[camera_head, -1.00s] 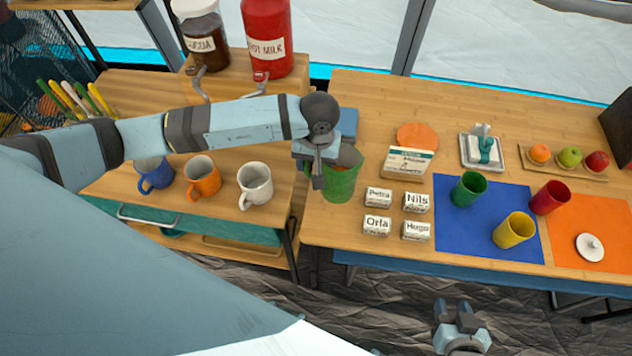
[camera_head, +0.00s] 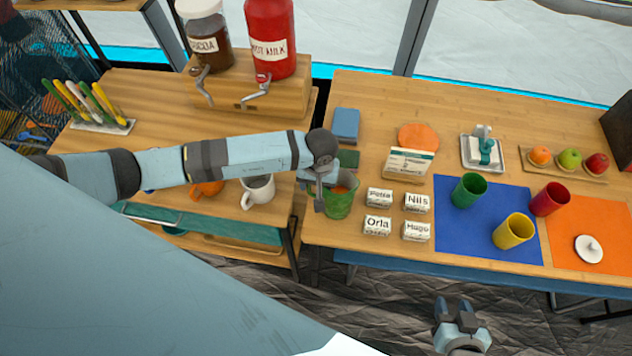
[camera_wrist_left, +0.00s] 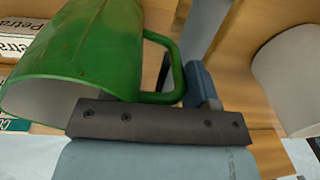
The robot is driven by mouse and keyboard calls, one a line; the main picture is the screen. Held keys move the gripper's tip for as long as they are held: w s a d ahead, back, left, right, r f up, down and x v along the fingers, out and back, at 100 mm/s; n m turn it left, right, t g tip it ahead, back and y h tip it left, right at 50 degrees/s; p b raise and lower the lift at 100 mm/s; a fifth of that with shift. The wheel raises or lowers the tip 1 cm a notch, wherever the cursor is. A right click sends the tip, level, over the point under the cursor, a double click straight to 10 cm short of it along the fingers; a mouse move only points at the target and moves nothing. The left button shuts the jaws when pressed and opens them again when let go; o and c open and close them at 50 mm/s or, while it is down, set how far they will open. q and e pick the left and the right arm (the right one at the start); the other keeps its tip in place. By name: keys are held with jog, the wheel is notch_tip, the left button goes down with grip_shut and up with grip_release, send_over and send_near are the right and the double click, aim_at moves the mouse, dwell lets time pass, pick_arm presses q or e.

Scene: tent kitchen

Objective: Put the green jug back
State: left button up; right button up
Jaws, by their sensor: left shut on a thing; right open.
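The green jug (camera_head: 342,205) is at the left edge of the right-hand table, near its front corner. Something orange shows in its mouth. My left gripper (camera_head: 320,193) is at the jug's left side, shut on its handle. In the left wrist view the jug (camera_wrist_left: 85,55) fills the upper left, with its handle (camera_wrist_left: 172,62) running behind the dark finger. I cannot tell whether the jug's base touches the table. A dark green square (camera_head: 348,159) lies just behind the jug. My right gripper (camera_head: 458,325) is open and empty, in front of the table.
Name cards (camera_head: 378,197) stand right of the jug. Beyond them are a blue mat (camera_head: 470,226) with green and yellow cups, and a red cup (camera_head: 549,198). A blue block (camera_head: 345,124) lies behind. A white mug (camera_head: 258,192) stands on the left counter, beside my left arm.

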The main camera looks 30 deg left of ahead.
pick_arm(q)
jog(key=shift+f, duration=0.15)
jog(key=o, duration=1.3)
jog(key=shift+r, duration=0.3)
jog(key=shift+w+r, duration=0.1)
jog(key=shift+r, duration=0.25)
jog(key=r, duration=0.3)
jog(key=r+b, duration=0.1)
jog(key=r, duration=0.7)
jog(key=shift+d+b, duration=0.35)
jog(key=shift+b, duration=0.05)
jog(key=shift+d, duration=0.1)
